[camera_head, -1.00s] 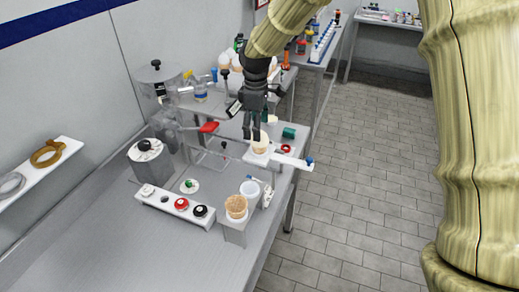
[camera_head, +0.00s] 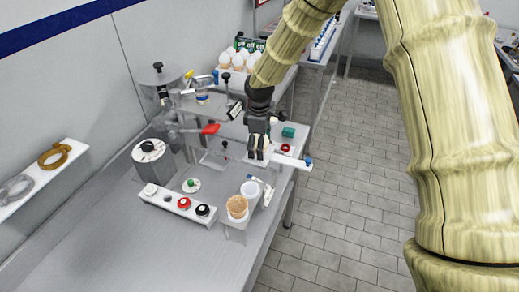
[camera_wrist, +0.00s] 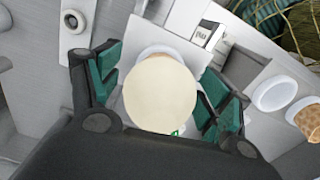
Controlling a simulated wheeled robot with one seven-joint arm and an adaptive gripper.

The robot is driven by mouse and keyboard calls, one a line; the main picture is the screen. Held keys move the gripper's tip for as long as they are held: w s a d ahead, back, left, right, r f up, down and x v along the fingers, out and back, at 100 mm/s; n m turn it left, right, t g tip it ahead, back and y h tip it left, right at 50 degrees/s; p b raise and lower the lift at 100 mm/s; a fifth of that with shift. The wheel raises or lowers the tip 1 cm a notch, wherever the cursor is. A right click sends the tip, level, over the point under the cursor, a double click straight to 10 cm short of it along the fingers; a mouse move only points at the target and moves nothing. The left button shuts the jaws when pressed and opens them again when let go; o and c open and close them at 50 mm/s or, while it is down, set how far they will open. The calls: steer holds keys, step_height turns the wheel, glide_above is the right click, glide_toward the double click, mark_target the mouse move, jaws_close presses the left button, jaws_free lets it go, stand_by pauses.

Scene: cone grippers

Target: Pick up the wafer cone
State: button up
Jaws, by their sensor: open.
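My gripper (camera_head: 257,156) is open and points down over the small white stand at the right end of the bench. In the wrist view, a smooth, round, cream-coloured top (camera_wrist: 160,92) lies between the two green-padded fingers, with space at the sides. It seems to be the pale tan cone on that stand; my gripper hides it in the head view. I cannot tell whether the fingers touch it. A second tan wafer piece (camera_head: 237,206) stands in a white holder nearer the front; it also shows at the wrist view's right edge (camera_wrist: 308,120).
A white cup (camera_head: 250,188) stands beside the front holder. A white strip with red and black knobs (camera_head: 178,204) lies to the left. The front bench is clear.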

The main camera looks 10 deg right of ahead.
steer(key=shift+c, duration=0.3)
steer(key=c, duration=0.8)
steer(key=shift+r, duration=0.1)
